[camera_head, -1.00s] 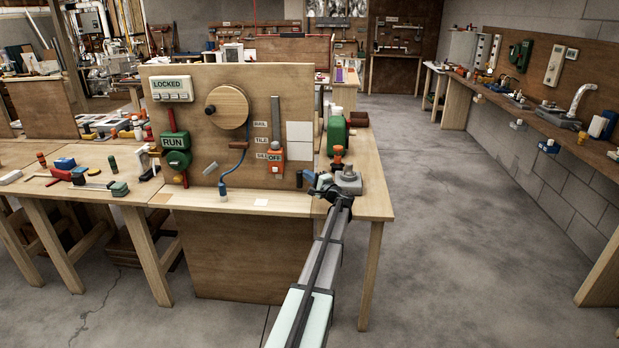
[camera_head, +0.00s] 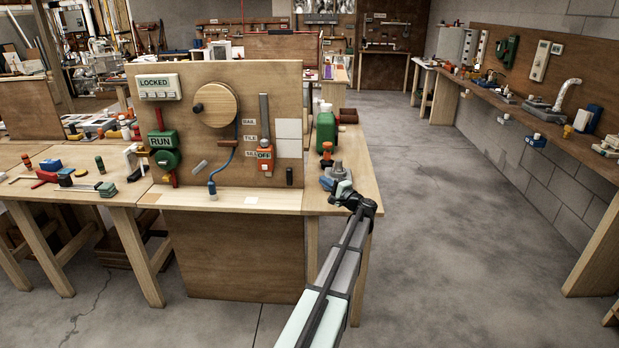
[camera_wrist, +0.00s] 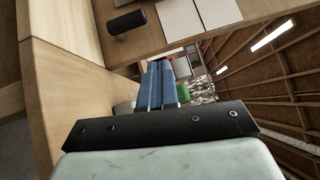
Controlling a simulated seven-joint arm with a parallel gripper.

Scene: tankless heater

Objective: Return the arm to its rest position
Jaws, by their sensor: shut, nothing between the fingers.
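My arm reaches from the bottom of the head view up to the right end of the workbench (camera_head: 350,160). My gripper (camera_head: 327,183) is above that end, just right of the upright wooden panel (camera_head: 283,80). In the wrist view, its blue fingers (camera_wrist: 161,84) lie side by side, shut and empty. The panel carries a green RUN box (camera_head: 163,152), an orange OFF switch block (camera_head: 265,158) and a LOCKED plate (camera_head: 158,88). The gripper partly overlaps a grey fitting (camera_head: 343,172) in the head view; I cannot tell whether they touch.
A green container (camera_head: 325,132) and an orange-topped item (camera_head: 326,152) stand behind the gripper. A dark peg (camera_wrist: 125,23) juts from the panel near it. A wall bench with tools (camera_head: 541,117) runs along the right. The floor (camera_head: 450,240) between is clear.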

